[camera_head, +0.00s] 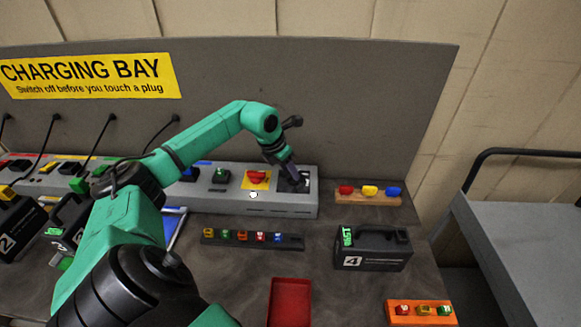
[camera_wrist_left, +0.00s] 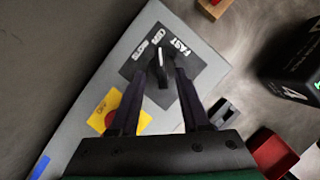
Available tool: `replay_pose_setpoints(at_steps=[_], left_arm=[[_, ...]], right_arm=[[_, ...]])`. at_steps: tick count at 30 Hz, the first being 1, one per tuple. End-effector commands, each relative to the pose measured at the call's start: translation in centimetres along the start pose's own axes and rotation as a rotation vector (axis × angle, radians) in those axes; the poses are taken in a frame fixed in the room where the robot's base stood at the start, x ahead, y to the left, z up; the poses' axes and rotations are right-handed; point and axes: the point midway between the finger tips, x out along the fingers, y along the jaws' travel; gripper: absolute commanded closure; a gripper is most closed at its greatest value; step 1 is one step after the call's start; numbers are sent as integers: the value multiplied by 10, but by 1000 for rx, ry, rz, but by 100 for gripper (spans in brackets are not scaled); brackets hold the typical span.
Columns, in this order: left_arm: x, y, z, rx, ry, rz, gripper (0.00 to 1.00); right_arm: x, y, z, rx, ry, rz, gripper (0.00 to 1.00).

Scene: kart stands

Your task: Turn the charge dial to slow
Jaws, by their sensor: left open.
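The charge dial (camera_wrist_left: 163,68) is a dark knob with a pale pointer line on a black plate (camera_wrist_left: 192,62) with white lettering. The plate reads SLOW on the left, a small middle label and FAST on the right; the pointer line appears to face the middle label. In the head view the dial's plate (camera_head: 306,180) is at the right end of the grey charger box (camera_head: 290,210), partly hidden by my gripper. My left gripper (camera_head: 294,183) is open, its fingertips close to the knob, one on each side; it also shows in the wrist view (camera_wrist_left: 160,76). I cannot tell whether they touch it.
A red switch (camera_head: 257,177) on a yellow plate is just left of the dial. A wooden block with coloured knobs (camera_head: 368,199) stands to the right. Battery 4 (camera_head: 372,250), a red tray (camera_head: 290,303) and a dark strip of coloured pieces (camera_head: 252,240) are in front. A grey board (camera_head: 350,110) rises behind.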

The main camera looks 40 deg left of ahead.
Motion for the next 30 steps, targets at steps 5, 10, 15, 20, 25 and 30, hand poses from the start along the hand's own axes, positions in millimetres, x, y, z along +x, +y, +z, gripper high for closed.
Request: replay_pose_setpoints(at_steps=[5,10,15,20,25,30], left_arm=[[16,0,0,0,-1,1,54],[18,0,0,1,-1,2,54],[17,0,0,1,0,2,100],[17,0,0,0,-1,2,100],[17,0,0,-10,-1,7,100],[17,-1,1,-56,-2,26,100]], right_arm=[[-5,-4,-7,1,11,-6,54],[-4,-9,-8,2,12,-13,54],[-4,-10,-7,1,12,-13,54],[-4,-10,-7,1,11,-13,54],[-3,-8,-6,0,10,-11,54],[-2,-6,-5,0,8,-9,54]])
